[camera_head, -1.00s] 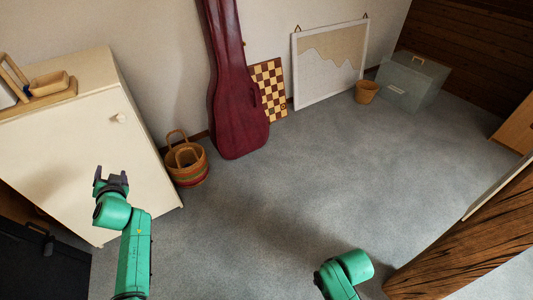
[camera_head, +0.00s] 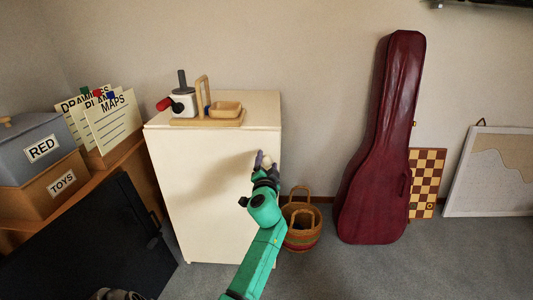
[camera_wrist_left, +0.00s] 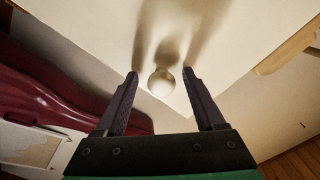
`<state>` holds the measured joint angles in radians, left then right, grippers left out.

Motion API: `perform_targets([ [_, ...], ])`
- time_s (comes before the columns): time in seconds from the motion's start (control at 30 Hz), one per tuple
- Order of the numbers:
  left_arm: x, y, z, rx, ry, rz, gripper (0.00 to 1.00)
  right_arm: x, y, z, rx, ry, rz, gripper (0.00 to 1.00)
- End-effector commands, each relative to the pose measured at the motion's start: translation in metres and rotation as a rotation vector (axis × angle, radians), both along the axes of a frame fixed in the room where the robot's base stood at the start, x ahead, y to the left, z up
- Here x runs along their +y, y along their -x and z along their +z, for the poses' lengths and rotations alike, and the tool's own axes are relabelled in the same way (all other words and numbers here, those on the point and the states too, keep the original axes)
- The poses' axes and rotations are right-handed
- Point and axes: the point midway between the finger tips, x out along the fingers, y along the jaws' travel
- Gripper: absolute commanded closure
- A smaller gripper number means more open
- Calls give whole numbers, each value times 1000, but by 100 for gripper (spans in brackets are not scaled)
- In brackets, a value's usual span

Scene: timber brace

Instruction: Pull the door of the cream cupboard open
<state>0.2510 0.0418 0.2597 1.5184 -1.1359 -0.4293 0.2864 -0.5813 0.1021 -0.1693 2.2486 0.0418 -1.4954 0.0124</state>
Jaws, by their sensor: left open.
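The cream cupboard (camera_head: 212,124) stands against the wall, left of centre in the head view. Its front door (camera_head: 205,205) looks closed. A round cream knob (camera_head: 267,160) is near the door's upper right edge; it also shows in the left wrist view (camera_wrist_left: 161,83). My left gripper (camera_head: 264,164) is at the knob. In the left wrist view its open fingers (camera_wrist_left: 160,77) stand on either side of the knob, with gaps at both sides. Their shadows fall on the door.
A black panel (camera_head: 90,245) is at the left.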

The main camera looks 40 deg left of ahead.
Motion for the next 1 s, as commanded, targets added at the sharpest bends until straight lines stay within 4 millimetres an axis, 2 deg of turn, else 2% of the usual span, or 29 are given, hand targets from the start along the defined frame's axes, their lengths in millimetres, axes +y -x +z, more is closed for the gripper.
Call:
perform_targets([
  [0.3,-2,0,0,0,0,1,29,0,1,-1,3,0,-1,50],
  [0.37,-2,0,0,0,0,1,48,0,1,-2,4,2,-1,50],
  [0.4,-2,0,0,0,0,1,63,0,1,-2,5,2,-1,50],
  [0.5,-1,0,0,0,0,1,100,-1,1,-2,6,2,-1,50],
  [1.0,-1,0,-1,1,1,1,100,-1,1,-2,5,2,-1,50],
])
